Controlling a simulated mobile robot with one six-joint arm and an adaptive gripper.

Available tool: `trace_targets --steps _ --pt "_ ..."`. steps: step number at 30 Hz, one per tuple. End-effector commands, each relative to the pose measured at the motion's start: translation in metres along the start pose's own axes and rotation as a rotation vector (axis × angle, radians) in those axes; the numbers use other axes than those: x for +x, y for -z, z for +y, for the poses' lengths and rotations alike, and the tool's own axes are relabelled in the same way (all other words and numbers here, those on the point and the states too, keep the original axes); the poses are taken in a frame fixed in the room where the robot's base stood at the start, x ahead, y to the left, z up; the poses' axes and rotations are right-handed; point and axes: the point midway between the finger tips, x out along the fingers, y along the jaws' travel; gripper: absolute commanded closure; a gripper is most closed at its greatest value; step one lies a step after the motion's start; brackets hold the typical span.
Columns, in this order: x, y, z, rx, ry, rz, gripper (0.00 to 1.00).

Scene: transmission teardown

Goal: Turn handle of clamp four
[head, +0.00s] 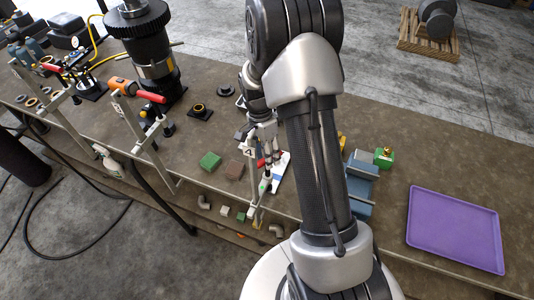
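A clamp with a plate marked 4 (249,151) stands at the table's front edge, just left of my forearm. Its pale upright post (255,205) runs down past the edge. My gripper (269,157) is low over the table right beside the number plate, pointing down. A little red shows at its fingertips, but the clamp's handle is mostly hidden by my gripper and arm. I cannot tell whether the fingers touch or hold the handle.
Similar clamps with red handles (151,97) stand further left. A green block (210,160) and a brown block (234,170) lie left of my gripper. Blue-grey parts (361,168) sit right of my arm. A purple tray (455,229) lies further right, with bare tabletop around it.

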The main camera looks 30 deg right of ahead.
Motion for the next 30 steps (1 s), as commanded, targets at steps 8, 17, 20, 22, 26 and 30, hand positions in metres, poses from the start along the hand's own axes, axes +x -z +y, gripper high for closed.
trace_targets --steps 8,17,20,22,26,30 --pt "-0.0002 0.0000 0.0001 0.000 0.000 0.000 0.69" --pt "-0.0004 0.0000 0.0001 0.000 0.000 0.000 0.89" --pt "-0.0004 -0.0001 0.0001 0.000 0.000 0.000 0.96" --pt "-0.0005 -0.0001 0.0001 0.000 0.000 0.000 1.00" --pt "-0.0004 -0.0001 0.0000 -0.003 0.000 0.000 1.00" --pt "0.0012 -0.0011 -0.0006 -0.104 0.002 0.021 1.00"
